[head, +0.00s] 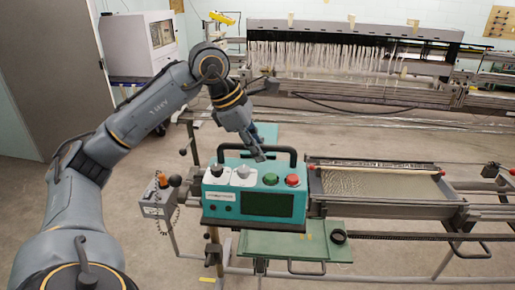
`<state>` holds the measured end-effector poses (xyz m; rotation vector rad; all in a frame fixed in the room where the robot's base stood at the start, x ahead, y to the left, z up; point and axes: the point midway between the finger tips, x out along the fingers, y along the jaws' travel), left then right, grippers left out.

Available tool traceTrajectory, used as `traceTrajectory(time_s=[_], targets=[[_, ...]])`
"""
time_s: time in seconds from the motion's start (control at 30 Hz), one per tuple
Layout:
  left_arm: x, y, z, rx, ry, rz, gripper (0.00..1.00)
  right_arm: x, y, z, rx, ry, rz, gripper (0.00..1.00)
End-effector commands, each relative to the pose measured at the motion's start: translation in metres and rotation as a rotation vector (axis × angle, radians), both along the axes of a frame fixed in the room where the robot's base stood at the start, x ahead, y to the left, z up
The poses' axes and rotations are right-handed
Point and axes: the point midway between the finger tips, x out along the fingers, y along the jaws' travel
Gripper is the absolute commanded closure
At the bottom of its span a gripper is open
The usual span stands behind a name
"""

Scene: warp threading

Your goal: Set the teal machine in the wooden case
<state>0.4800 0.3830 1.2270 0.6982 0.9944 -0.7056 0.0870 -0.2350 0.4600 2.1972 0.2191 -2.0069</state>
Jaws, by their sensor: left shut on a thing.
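The teal machine (268,206) is a boxy unit with a dark screen, a green and a red button, knobs and a black carry handle. It stands in the middle of the head view, roughly upright. My left gripper (259,154) reaches down from the upper left and is shut at the handle on top of the machine. The fingertips are small, and part of the grip is hard to make out. I cannot make out a wooden case. My right gripper is not in view.
A green panel (290,246) with a black ring (338,236) lies below the machine. A grey control box (158,204) stands left of it. A loom frame with a fabric bed (380,184) fills the right. White warp threads (330,58) hang behind.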

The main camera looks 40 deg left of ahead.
Motion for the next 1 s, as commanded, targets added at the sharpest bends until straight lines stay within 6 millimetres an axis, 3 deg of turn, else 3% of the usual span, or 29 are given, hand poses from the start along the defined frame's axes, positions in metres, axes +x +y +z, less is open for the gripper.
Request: traceTrajectory(time_s=[0.03,0.53,1.0], targets=[[0.001,0.000,0.010,-0.002,-0.008,0.001,1.00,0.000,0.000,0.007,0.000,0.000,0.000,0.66],[0.001,0.000,0.042,-0.002,-0.007,0.001,1.00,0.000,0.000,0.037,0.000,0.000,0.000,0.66],[0.001,-0.002,0.040,-0.002,-0.006,-0.014,1.00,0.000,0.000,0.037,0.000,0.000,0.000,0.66]])
